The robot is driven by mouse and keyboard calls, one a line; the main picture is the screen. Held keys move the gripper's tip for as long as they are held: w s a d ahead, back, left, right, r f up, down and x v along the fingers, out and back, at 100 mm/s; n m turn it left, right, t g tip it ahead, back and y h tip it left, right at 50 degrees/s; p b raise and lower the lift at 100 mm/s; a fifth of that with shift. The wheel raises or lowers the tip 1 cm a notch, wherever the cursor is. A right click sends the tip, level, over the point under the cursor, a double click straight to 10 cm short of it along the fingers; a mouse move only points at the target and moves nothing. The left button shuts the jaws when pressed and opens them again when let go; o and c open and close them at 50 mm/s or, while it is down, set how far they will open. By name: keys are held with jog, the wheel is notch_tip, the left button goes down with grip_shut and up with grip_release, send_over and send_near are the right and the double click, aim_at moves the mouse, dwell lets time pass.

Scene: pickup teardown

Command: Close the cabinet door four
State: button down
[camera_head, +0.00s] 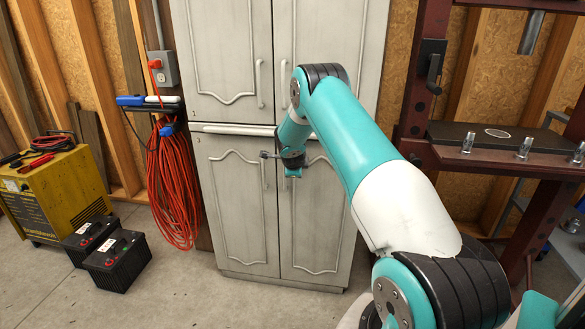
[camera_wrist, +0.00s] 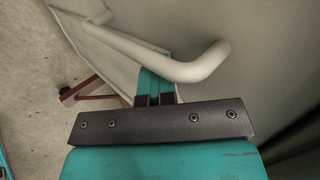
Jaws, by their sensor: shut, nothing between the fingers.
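The grey cabinet has four doors. The lower right door (camera_head: 318,225) appears about flush with the lower left door (camera_head: 235,215), but my arm covers its upper part, so I cannot tell if it is slightly ajar. My gripper (camera_head: 292,174) is at the upper inner part of the lower doors. In the wrist view my gripper (camera_wrist: 153,80) is shut and empty, with its teal fingers close beside a pale bar handle (camera_wrist: 165,65). I cannot tell whether they touch it.
The upper left door (camera_head: 225,55) looks shut. An orange cable coil (camera_head: 175,190) hangs left of the cabinet. A yellow charger (camera_head: 55,195) and black batteries (camera_head: 115,262) stand on the floor at left. A dark red press frame (camera_head: 415,95) stands at right. The floor in front is clear.

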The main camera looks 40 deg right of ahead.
jog(key=a+f+p+v, duration=0.1)
jog(key=a+f+v, duration=0.1)
jog(key=v, duration=1.1)
jog(key=shift+s, duration=0.15)
jog(key=shift+a, duration=0.1)
